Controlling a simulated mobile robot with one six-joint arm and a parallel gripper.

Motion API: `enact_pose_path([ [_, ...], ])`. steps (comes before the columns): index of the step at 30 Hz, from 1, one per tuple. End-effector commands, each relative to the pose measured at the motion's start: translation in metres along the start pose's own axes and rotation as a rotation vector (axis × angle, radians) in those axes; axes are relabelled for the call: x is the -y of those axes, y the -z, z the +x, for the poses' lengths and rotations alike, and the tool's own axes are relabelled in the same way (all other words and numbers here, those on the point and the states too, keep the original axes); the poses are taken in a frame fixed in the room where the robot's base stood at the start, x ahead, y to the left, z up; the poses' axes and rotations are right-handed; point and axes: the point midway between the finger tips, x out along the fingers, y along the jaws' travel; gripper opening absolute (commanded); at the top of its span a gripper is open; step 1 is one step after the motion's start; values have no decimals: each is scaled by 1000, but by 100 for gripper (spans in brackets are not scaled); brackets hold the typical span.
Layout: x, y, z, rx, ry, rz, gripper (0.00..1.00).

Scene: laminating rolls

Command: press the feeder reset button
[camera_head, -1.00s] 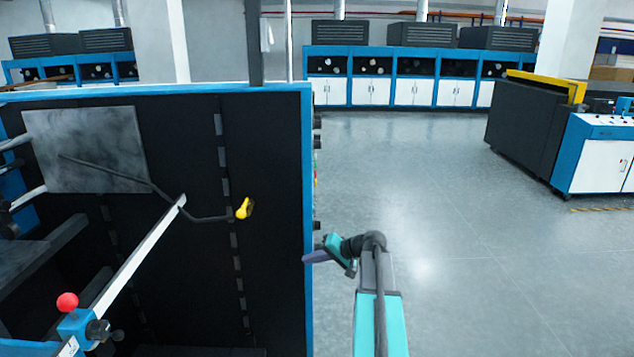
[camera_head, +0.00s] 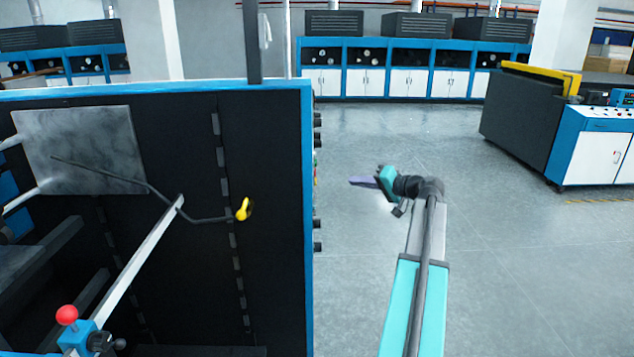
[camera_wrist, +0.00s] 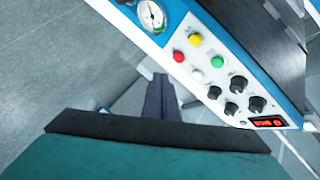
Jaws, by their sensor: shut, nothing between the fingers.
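The control panel (camera_wrist: 215,70) shows in the wrist view as a white face with a blue border. It bears a red button (camera_wrist: 178,56), a yellow button (camera_wrist: 195,40), a green button (camera_wrist: 218,62) and a white button (camera_wrist: 197,75). No label is readable, so I cannot tell which is the feeder reset button. My gripper (camera_wrist: 160,78) is shut and empty, with its purple fingers to the lower left of the buttons and apart from them. In the head view my gripper (camera_head: 358,182) points left toward the machine's side, with a gap between; the panel face is hidden there.
Several black knobs (camera_wrist: 238,84), a pressure gauge (camera_wrist: 151,16) and a red display (camera_wrist: 267,122) share the panel. The dark machine (camera_head: 270,150) with blue edging fills the left of the head view. Open grey floor (camera_head: 500,260) lies to the right.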

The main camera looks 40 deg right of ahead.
Motion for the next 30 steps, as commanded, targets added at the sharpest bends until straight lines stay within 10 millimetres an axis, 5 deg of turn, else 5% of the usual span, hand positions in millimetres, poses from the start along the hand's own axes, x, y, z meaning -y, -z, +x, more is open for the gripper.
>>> enact_pose_path([
  [14, 0, 0, -1, -5, -5, 2, 0],
  [30, 25, -24, 32, -4, -5, 3, 0],
])
